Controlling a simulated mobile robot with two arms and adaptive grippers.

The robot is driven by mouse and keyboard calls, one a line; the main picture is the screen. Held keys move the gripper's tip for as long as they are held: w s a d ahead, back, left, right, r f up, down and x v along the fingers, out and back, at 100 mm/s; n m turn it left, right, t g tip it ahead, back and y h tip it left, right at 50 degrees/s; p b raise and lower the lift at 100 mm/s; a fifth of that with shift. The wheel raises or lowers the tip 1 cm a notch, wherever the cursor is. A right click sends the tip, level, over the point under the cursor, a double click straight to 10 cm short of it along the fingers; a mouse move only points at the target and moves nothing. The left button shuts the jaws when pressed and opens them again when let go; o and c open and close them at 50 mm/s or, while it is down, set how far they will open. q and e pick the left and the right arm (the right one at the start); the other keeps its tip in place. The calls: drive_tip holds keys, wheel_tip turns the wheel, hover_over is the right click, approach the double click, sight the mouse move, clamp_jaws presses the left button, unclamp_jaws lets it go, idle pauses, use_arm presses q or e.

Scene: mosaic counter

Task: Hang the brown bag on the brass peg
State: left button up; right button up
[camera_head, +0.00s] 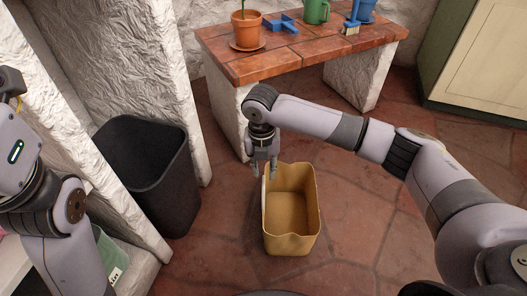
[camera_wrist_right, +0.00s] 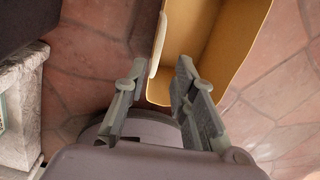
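The brown bag (camera_head: 290,208) is a tan, open-topped bag standing upright on the tiled floor. A pale strip like a handle (camera_wrist_right: 158,45) runs along its left side. My right gripper (camera_head: 264,174) points down at the bag's left rim. In the right wrist view my right gripper (camera_wrist_right: 160,72) is open, with the bag's (camera_wrist_right: 205,40) left edge and the pale strip in line with the gap between its fingers. I cannot tell whether they touch. No brass peg shows. My left arm is at the left edge; its gripper is not in view.
A black bin (camera_head: 150,180) stands left of the bag, beside a white rough wall. A cabinet (camera_head: 480,60) is back right. Floor right of the bag is clear.

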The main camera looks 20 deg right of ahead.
drive_tip(key=shift+r+p, duration=0.65)
drive_tip(key=shift+r, duration=0.85)
drive_tip(key=shift+a, duration=0.15)
